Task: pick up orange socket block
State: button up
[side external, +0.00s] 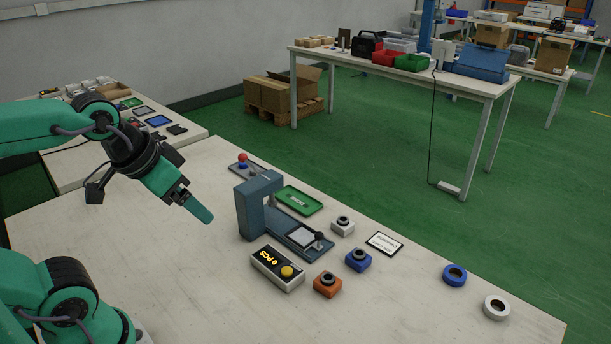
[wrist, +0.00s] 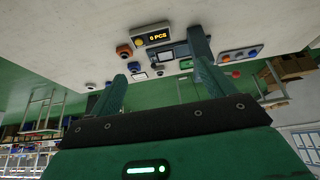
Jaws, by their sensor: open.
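A counter box (side external: 277,269) reading "0 PCS" stands left of the orange block. A blue socket block (side external: 358,260) and a white one (side external: 342,226) stand behind it. A blue-grey press (side external: 259,207) rises between gripper and blocks. The table's left part is clear.

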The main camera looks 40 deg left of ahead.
jog(key=shift+w, duration=0.1)
jog(key=m+g, duration=0.5)
jog(key=m, duration=2.1)
send_over(328, 277)
jog(key=f, duration=1.5)
jog(key=shift+a+f, duration=0.25)
jog(key=shift+a, duration=0.1)
jog(key=shift+w+d+f+g, duration=0.1)
jog(key=shift+d+f+g, duration=0.2)
jog(key=shift+f, duration=4.05)
jog(key=c, duration=1)
